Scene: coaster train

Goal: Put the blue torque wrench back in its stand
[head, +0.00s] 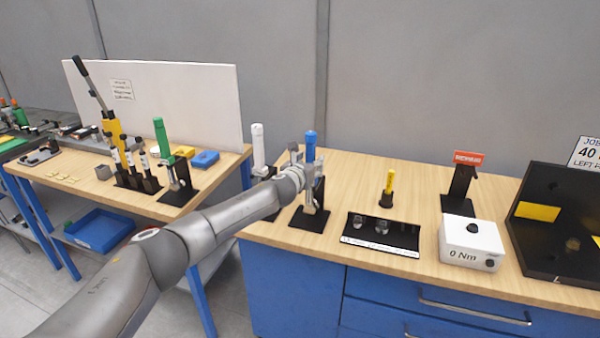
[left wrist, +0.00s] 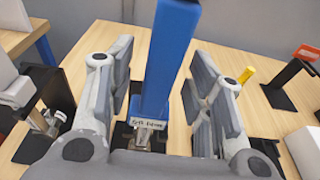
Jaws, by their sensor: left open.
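The blue torque wrench (head: 310,146) stands upright at its black stand (head: 308,219) on the wooden bench, its metal head low at the stand. My left gripper (head: 302,168) is at the wrench, just below the top of its blue handle. In the left wrist view the blue handle (left wrist: 168,60) rises between the two open fingers of my left gripper (left wrist: 158,85), with a gap visible on each side. The stand is partly hidden behind the gripper and wrench. My right gripper is not in view.
A white-handled wrench (head: 258,146) in its stand is close on the left. To the right are a black tray (head: 380,244), a small yellow tool (head: 390,182), a white 0 Nm box (head: 470,240) and a red-topped stand (head: 459,185). A green-handled wrench (head: 161,137) stands on the left table.

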